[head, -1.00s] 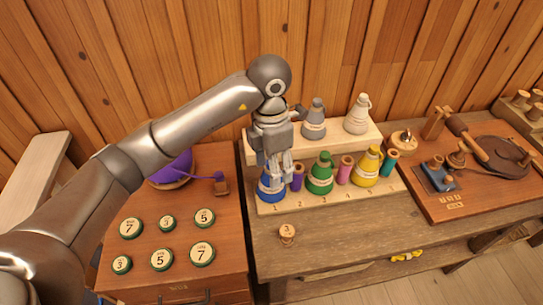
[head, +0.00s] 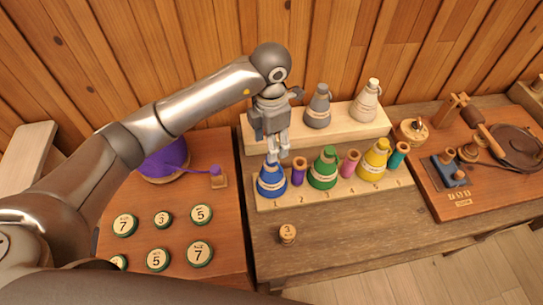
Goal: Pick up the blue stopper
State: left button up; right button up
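The blue flask-shaped piece (head: 271,182) stands at the left end of the front step of the pale wooden rack, by the number 1. My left gripper (head: 277,157) points down right above it, with its fingertips at or just over the neck. The fingers cover the top of the blue piece, so I cannot make out a separate blue stopper or whether the fingers touch or hold anything. My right gripper is not in view.
Close by on the rack (head: 300,202) stand a purple spool (head: 299,172), a green flask (head: 323,171) and a yellow flask (head: 373,162). Grey (head: 318,108) and cream (head: 367,103) flasks stand behind. A small wooden piece (head: 287,234) sits in front, with clear bench around it.

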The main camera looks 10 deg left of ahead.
pick_arm(q)
jog(key=shift+f, duration=0.35)
notch_tip(320, 180, down, 5)
jog(key=p, duration=0.3)
jog(key=shift+r, duration=0.15)
jog(key=shift+w+f, duration=0.1)
jog(key=shift+f, duration=0.3)
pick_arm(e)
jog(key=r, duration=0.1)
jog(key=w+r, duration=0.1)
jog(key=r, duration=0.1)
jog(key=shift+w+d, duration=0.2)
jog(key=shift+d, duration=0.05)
pick_arm(q)
jog(key=shift+c, duration=0.3)
jog(key=c, duration=0.7)
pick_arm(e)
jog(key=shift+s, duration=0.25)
